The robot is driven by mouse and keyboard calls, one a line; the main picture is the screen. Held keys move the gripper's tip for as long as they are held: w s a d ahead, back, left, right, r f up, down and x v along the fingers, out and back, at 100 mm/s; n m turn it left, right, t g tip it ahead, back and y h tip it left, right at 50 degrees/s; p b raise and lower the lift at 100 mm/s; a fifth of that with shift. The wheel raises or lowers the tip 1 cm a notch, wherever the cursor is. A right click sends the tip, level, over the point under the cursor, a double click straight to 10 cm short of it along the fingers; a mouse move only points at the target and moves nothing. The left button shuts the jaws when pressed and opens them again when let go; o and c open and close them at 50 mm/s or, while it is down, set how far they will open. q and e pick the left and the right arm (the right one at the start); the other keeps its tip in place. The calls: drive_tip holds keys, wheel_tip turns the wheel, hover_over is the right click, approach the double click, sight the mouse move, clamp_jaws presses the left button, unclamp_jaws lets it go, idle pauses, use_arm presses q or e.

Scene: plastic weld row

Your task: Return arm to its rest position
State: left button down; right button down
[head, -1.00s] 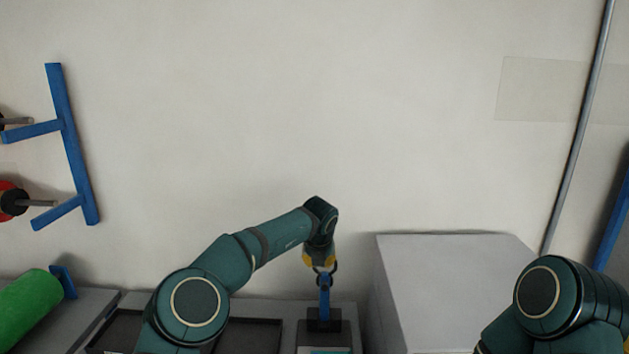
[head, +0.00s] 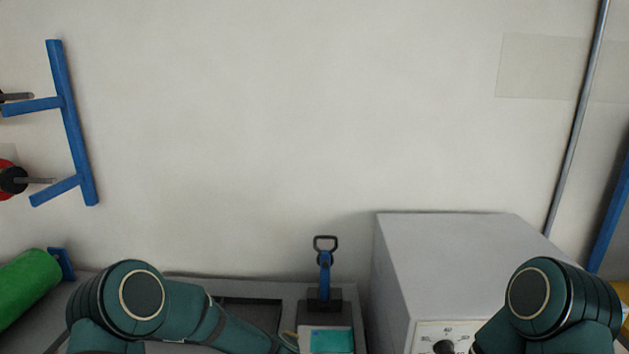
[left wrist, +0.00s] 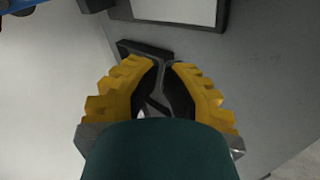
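In the head view my left arm (head: 200,315) is low at the bottom left, its forearm reaching right and down; its gripper is below the picture edge. In the left wrist view my left gripper (left wrist: 164,66) has its yellow and black fingers drawn in, tips almost meeting, with nothing seen between them. The blue lever (head: 325,270) with its dark loop handle (head: 325,238) stands upright on its dark base, free of the gripper. My right arm (head: 550,305) shows at the bottom right; its gripper is out of view.
A grey box machine (head: 440,255) with a knob (head: 444,346) stands right of the lever. A dark tray (head: 250,312) lies left of it. A green roll (head: 28,285) and blue wall rack (head: 72,130) are at the left. The wall space above is clear.

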use_arm(q)
drive_tip(key=s+f+m+g, duration=0.1)
drive_tip(key=s+f+m, duration=0.1)
drive_tip(key=s, duration=0.3)
drive_tip(key=s+a+f+m+g+h+b, duration=0.1)
drive_tip(key=s+f+m, duration=0.2)
drive_tip(key=s, duration=0.3)
drive_tip(key=s+a+f+m+g+h+b, duration=0.1)
drive_tip(key=s+f+m, duration=0.1)
drive_tip(key=s+f, duration=0.2)
drive_tip(key=shift+s+f+m+g, duration=0.3)
drive_tip(key=shift+s+m, duration=0.1)
drive_tip(key=shift+s, duration=0.25)
drive_tip(key=s+a+f+m+g+h+b, duration=0.1)
drive_tip(key=s+f+m+g, duration=0.1)
drive_tip(key=s, duration=1)
drive_tip(key=shift+s+a+f+m+g+h, duration=0.25)
drive_tip(key=shift+m+g, duration=0.35)
drive_tip(key=shift+m, duration=0.6)
